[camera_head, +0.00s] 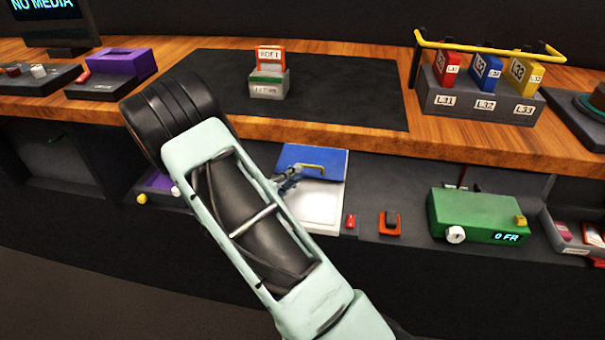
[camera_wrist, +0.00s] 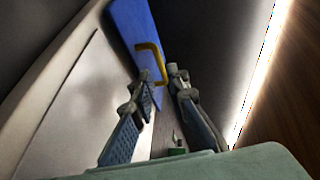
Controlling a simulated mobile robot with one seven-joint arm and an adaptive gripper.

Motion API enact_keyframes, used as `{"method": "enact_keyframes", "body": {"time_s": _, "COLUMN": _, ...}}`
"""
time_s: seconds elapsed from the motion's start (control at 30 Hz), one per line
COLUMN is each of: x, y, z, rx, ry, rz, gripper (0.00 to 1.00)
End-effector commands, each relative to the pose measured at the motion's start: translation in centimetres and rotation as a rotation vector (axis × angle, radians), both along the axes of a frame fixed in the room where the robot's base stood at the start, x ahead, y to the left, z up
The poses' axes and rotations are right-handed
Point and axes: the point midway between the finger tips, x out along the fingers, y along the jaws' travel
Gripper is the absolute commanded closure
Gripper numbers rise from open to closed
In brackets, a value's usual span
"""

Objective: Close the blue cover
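The blue cover (camera_head: 325,157) is at the back of a white panel (camera_head: 322,205) on the lower shelf, leaving the panel's pale front surface bare. A yellow handle (camera_head: 314,168) is on the cover. In the wrist view the blue cover (camera_wrist: 133,28) is ahead at the top, with its yellow handle (camera_wrist: 160,62) just beyond my fingertips. My gripper (camera_head: 290,178) is close to the handle on its left side in the head view. In the wrist view my gripper (camera_wrist: 158,76) has its fingers apart with nothing held. Whether a fingertip touches the handle is unclear.
The wooden counter (camera_head: 370,142) overhangs behind the panel. To the right are a small red piece (camera_head: 351,221), an orange-and-black switch (camera_head: 390,222) and a green box (camera_head: 475,215) with a display. My arm hides part of the shelf at left.

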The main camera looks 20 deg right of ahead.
Motion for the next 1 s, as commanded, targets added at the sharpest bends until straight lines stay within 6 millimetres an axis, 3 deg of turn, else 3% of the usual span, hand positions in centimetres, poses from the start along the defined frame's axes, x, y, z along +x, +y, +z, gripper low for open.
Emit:
{"method": "enact_keyframes", "body": {"time_s": 0.1, "x": 1.1, "y": -1.9, "z": -0.6, "rx": -0.001, "ry": -0.003, "rz": -0.003, "gripper": 0.86}}
{"method": "enact_keyframes", "body": {"time_s": 0.33, "x": 2.4, "y": -3.6, "z": -0.9, "rx": 0.0, "ry": -0.002, "rz": 0.0, "gripper": 0.86}}
{"method": "enact_keyframes", "body": {"time_s": 0.63, "x": 2.5, "y": -3.8, "z": -0.8, "rx": 0.001, "ry": -0.001, "rz": 0.001, "gripper": 0.86}}
{"method": "enact_keyframes", "body": {"time_s": 0.8, "x": 2.5, "y": -3.8, "z": -0.8, "rx": 0.001, "ry": -0.002, "rz": 0.001, "gripper": 1.0}}
{"method": "enact_keyframes", "body": {"time_s": 1.0, "x": 2.5, "y": -3.8, "z": -0.8, "rx": 0.001, "ry": -0.002, "rz": 0.001, "gripper": 1.0}}
